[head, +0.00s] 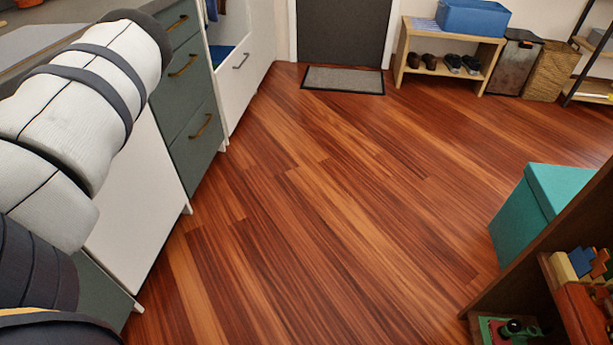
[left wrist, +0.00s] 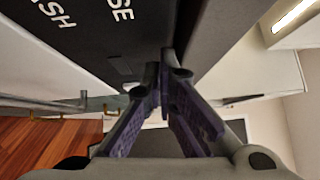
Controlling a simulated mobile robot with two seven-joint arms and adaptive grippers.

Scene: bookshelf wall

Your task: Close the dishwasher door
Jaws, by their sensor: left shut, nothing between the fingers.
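A white front panel (head: 142,195), which looks like the dishwasher door, stands between green cabinet fronts at the left of the head view. It looks upright there, but my left arm hides its upper part, so I cannot tell whether it is fully closed. In the left wrist view my left gripper (left wrist: 162,70) is shut and empty. Its fingertips are close to a dark surface (left wrist: 110,35) with white letters ending in "SE" and "SH"; I cannot tell whether they touch it. The head view does not show my left gripper. My right gripper is in neither view.
Green drawers (head: 190,90) with brass handles and a white unit (head: 235,88) with blue inside stand beyond. The wooden floor (head: 300,220) is clear. A teal box (head: 530,205) and a wooden shelf (head: 580,310) are at the right; a shoe bench (head: 450,45) is at the back.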

